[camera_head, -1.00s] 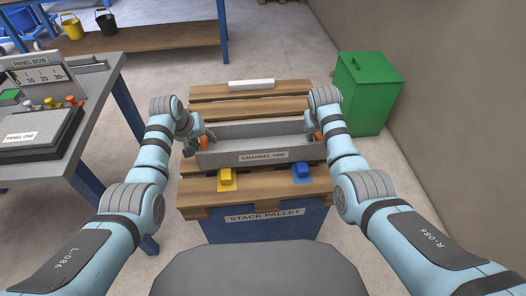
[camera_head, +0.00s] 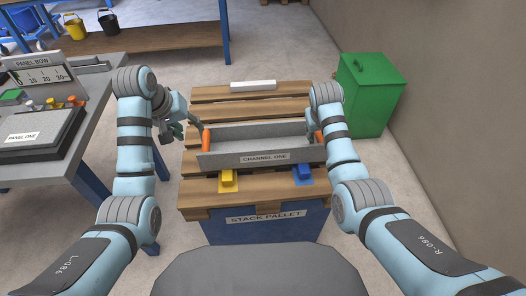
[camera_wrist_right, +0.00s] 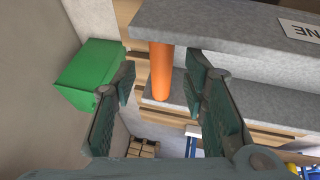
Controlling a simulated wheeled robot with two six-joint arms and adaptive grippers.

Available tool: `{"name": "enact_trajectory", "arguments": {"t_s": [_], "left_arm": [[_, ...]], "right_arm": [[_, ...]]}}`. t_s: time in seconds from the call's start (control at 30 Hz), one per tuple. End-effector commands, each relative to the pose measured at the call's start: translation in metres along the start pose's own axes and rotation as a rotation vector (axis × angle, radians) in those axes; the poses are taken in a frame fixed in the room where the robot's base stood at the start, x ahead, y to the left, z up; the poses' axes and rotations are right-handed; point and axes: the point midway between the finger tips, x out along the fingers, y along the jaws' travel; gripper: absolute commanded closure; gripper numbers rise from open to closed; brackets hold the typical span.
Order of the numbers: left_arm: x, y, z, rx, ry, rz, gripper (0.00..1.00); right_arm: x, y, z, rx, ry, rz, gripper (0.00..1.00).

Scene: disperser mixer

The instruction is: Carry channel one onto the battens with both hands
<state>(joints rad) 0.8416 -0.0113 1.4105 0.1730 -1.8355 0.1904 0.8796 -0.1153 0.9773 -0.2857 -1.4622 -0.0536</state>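Channel one (camera_head: 225,157) is a long grey channel with a label on its front and an orange handle (camera_head: 206,139) at its left end. It lies across the pallet, apparently resting on it. My left gripper (camera_head: 184,128) is to the left of the left handle, apart from it, with its fingers spread and empty. My right gripper (camera_wrist_right: 158,85) is open at the right end. The right orange handle (camera_wrist_right: 161,70) shows upright between its fingers, with gaps on both sides. How deep the handle sits between them is hard to tell. I cannot single out the battens.
The wooden stack pallet (camera_head: 205,188) bears a yellow block (camera_head: 227,178) and a blue block (camera_head: 302,173) in front of the channel, and a white bar (camera_head: 253,86) behind. A green cabinet (camera_head: 371,95) stands at right. A panel table (camera_head: 85,115) is close on the left.

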Motion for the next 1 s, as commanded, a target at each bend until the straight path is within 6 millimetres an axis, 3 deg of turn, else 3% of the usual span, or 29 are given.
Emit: {"name": "enact_trajectory", "arguments": {"t_s": [0.2,0.33,0.47,1.0], "left_arm": [[0.0,0.0,0.0,0.0,0.0,0.0,0.6],[0.0,0.0,0.0,0.0,0.0,0.0,0.6],[0.0,0.0,0.0,0.0,0.0,0.0,0.6],[0.0,0.0,0.0,0.0,0.0,0.0,0.6]], "right_arm": [[-0.063,0.0,-0.001,0.001,0.005,-0.001,0.6],[-0.087,0.0,0.0,0.0,0.003,0.0,0.6],[-0.095,0.0,0.0,0.001,0.001,0.0,0.6],[-0.095,0.0,0.0,0.0,0.0,0.0,0.6]]}}
